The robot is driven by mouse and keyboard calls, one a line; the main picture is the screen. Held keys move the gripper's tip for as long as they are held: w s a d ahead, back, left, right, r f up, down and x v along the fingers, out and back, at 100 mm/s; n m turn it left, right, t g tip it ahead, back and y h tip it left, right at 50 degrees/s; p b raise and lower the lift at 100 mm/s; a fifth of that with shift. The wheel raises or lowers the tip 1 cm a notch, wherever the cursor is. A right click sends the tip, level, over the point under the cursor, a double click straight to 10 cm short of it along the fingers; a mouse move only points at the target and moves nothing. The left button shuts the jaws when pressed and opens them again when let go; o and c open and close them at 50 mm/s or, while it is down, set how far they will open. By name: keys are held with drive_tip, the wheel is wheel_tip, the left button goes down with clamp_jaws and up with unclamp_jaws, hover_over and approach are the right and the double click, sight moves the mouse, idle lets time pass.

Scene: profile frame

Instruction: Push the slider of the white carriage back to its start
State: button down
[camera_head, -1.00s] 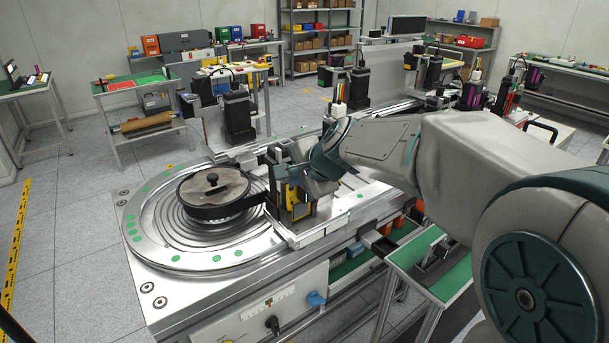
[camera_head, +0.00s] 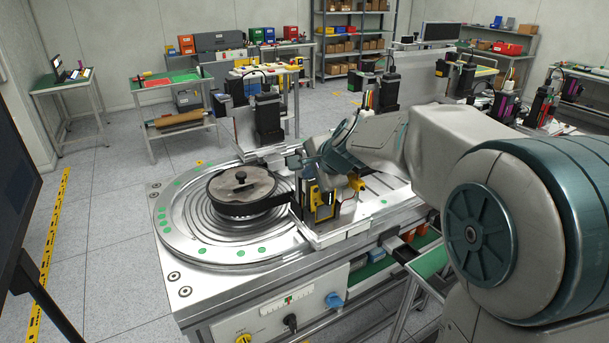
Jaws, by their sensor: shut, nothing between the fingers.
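The white carriage (camera_head: 340,237) stands on the near right part of the metal bench, beside the round ringed plate. A black and yellow upright unit (camera_head: 318,197) stands on it; I cannot make out the slider for certain. My arm reaches in from the right, and its grey and teal wrist is above and behind this unit. My gripper (camera_head: 306,168) is at the wrist's left end, close to the top of the unit. It is shut with nothing held. Its fingertips are small and partly lost against the unit, so I cannot tell whether they touch it.
A dark lidded pan (camera_head: 240,187) sits on the ringed plate (camera_head: 193,237), left of the carriage. Black motor units (camera_head: 267,117) stand behind. Knobs (camera_head: 334,300) are on the bench's front panel. A dark screen (camera_head: 28,175) is at the left edge.

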drive_tip(key=shift+w+d, duration=0.1)
drive_tip(key=s+d+f+b+v, duration=0.1)
drive_tip(key=s+f+b+v, duration=0.15)
drive_tip(key=v, duration=1.05)
drive_tip(key=s+d+f+n+g+h, duration=0.2)
drive_tip(key=s+d+f+n, duration=0.1)
drive_tip(key=s+f+n, duration=0.3)
drive_tip(key=s+d+f+n+g+h, duration=0.2)
drive_tip(key=s+f+n, duration=0.4)
drive_tip(key=s+f, duration=0.5)
drive_tip(key=s+d+g, duration=0.1)
drive_tip(key=s, duration=0.2)
drive_tip(key=shift+s+d+h, duration=0.3)
drive_tip(key=shift+d, duration=0.1)
